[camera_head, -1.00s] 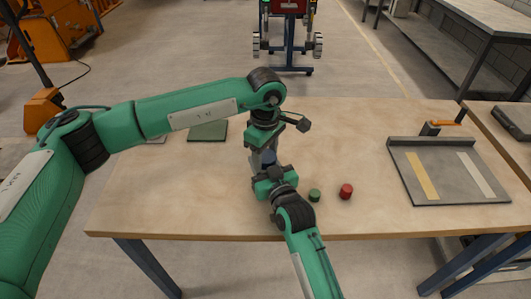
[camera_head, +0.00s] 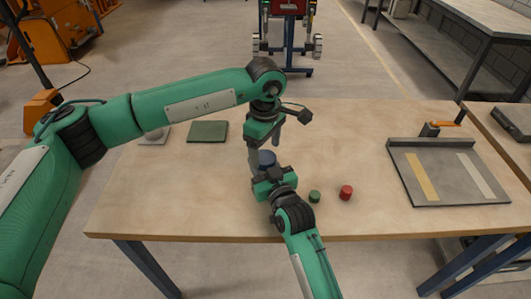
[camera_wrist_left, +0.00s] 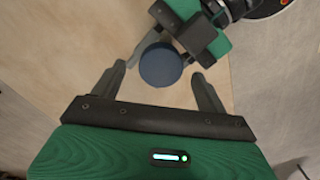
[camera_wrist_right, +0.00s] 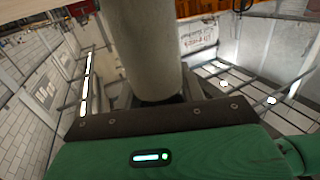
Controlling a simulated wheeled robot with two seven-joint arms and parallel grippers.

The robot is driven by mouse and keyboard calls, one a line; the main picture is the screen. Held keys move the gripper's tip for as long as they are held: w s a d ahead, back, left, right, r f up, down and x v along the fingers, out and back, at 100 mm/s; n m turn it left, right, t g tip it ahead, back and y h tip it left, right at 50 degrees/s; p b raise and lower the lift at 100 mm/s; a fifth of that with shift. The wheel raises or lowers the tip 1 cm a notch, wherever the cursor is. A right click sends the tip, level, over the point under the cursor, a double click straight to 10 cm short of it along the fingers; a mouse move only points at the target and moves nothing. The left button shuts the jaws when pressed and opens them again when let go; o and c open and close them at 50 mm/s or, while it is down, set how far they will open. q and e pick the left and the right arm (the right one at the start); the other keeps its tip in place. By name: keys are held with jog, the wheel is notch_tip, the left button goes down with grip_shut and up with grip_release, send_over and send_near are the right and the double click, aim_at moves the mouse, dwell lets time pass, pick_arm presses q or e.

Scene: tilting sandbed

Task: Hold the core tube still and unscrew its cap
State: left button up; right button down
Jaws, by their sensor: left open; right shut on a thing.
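The blue cap (camera_head: 267,158) sits on top of the core tube; the left wrist view shows it as a round dark blue disc (camera_wrist_left: 160,64). The core tube (camera_wrist_right: 145,50) is a pale grey cylinder in the right wrist view; in the head view it is mostly hidden by the grippers. My right gripper (camera_head: 264,178) is shut on the tube just below the cap. My left gripper (camera_head: 266,149) is above the cap, pointing down. Its fingers are open, one to each side of the cap in the left wrist view, with gaps on both sides.
A green knob-like piece (camera_head: 314,196) and a red one (camera_head: 346,192) stand right of my right gripper. A green mat (camera_head: 208,131) lies at the back left. A grey tray (camera_head: 462,197) with two strips lies at the right. The left front of the table is clear.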

pick_arm(q)
notch_tip(320, 180, up, 2)
jog(key=shift+c, duration=0.3)
jog(key=shift+r+m, duration=1)
jog(key=shift+r, duration=0.6)
jog(key=shift+f, duration=3.85)
jog(key=c, duration=1)
jog(key=shift+n, duration=1.6)
jog(key=o, duration=1)
jog(key=shift+o, duration=0.2)
